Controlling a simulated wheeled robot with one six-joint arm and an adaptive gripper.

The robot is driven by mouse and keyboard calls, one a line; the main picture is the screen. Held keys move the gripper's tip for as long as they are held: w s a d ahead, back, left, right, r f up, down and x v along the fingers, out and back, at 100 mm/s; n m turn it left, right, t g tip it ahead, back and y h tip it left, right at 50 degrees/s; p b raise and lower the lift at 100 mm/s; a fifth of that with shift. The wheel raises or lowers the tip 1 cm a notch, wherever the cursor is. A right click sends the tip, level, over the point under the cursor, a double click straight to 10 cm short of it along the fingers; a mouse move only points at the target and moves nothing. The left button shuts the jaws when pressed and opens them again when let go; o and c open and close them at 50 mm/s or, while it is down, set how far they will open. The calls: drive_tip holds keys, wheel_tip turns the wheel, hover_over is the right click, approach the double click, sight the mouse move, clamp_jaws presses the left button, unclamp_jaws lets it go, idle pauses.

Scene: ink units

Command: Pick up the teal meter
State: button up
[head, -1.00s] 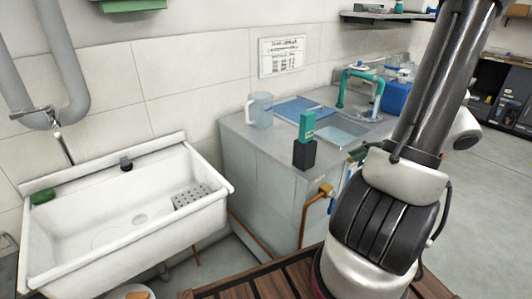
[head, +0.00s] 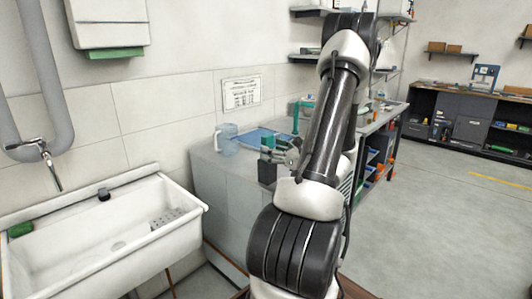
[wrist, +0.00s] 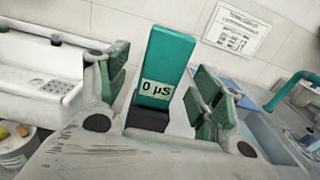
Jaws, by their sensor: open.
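The teal meter (wrist: 166,65) stands upright in the wrist view, with a pale display reading "0 µS". Its lower end is in a black block-shaped holder (wrist: 148,118), which stands on the grey counter in the head view (head: 267,173). My gripper (wrist: 163,75) is open, with one green-padded finger on each side of the meter. Gaps show between the pads and the meter, at least as seen from here. In the head view my gripper (head: 279,153) is at the meter, small and partly overlapping it, so contact cannot be told there.
A clear jug (head: 227,139) stands on the counter behind and left of the holder. A blue tray (head: 256,137) and a teal tap (head: 296,115) are farther back. A white sink (head: 75,244) is at the left. Open floor (head: 440,225) lies to the right.

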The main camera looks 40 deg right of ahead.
drive_tip(key=shift+w+f, duration=0.1)
drive_tip(key=shift+w, duration=1.45)
drive_tip(key=c, duration=1.2)
drive_tip(key=shift+o, duration=0.2)
